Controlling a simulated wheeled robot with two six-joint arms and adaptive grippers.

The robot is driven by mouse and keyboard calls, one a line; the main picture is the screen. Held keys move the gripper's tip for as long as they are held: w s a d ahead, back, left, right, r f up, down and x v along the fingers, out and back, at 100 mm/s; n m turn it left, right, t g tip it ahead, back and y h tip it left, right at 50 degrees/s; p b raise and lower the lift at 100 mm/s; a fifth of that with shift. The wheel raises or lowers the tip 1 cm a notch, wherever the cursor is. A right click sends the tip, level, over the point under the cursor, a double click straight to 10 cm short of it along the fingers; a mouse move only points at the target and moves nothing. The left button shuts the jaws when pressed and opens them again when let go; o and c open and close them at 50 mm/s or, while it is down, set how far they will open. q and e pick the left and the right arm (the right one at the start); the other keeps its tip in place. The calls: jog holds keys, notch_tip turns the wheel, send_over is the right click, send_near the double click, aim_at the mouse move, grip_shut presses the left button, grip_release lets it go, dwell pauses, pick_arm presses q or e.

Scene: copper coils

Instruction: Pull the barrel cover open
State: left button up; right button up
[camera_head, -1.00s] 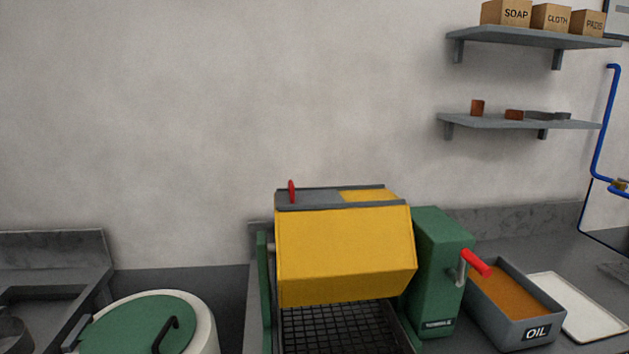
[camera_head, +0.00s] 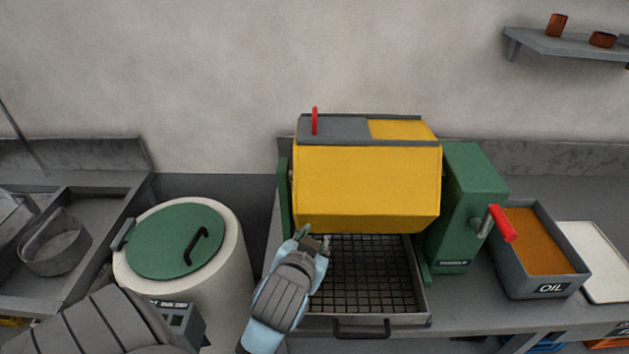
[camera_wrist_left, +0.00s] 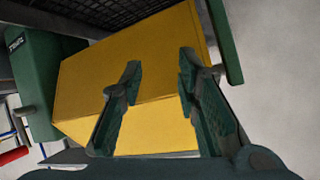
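A yellow barrel (camera_head: 367,185) lies between green supports, with a grey cover panel (camera_head: 345,130) on its top. A red handle (camera_head: 314,120) stands up on the panel near its left end. The panel lies flat in place. My left gripper (camera_head: 316,238) is at the barrel's lower front edge, below and in front of the cover. In the left wrist view its two fingers (camera_wrist_left: 160,65) are spread, with the yellow barrel (camera_wrist_left: 150,50) behind them and nothing between them. Whether they touch the barrel I cannot tell. The red handle is not seen between the fingers. My right gripper is not in view.
A wire-mesh tray (camera_head: 375,275) lies under the barrel. A green box (camera_head: 465,200) with a red-gripped crank (camera_head: 502,224) stands right. A grey oil bin (camera_head: 545,283) is beyond it. A white drum with a green lid (camera_head: 175,240) stands left.

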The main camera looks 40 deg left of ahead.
pick_arm(q)
jog(key=w+r+t+y, duration=0.1)
jog(key=r, duration=0.3)
jog(key=w+a+r+n+t+y, duration=0.1)
jog(key=w+r, duration=0.1)
jog(key=r, duration=0.1)
jog(key=w+a+r+n+t+y, duration=0.1)
jog(key=w+r, duration=0.1)
jog(key=r, duration=0.2)
jog(key=shift+w+a+r, duration=0.15)
jog(key=shift+a+r, duration=0.05)
jog(key=shift+r, duration=0.1)
jog(key=n+y, duration=0.1)
jog(key=y, duration=0.1)
send_near(315, 122)
jog(key=v, duration=0.2)
jog(key=shift+t+y, duration=0.3)
jog(key=x, duration=0.8)
jog(key=f+x, duration=0.1)
jog(key=x, duration=0.4)
jog(key=shift+w+a+r, duration=0.15)
jog(key=shift+w+a, duration=0.15)
jog(key=shift+w, duration=0.05)
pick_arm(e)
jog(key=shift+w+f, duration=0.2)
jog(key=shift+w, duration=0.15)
pick_arm(q)
jog(key=shift+c, duration=0.4)
jog(key=shift+w, duration=0.1)
grip_shut()
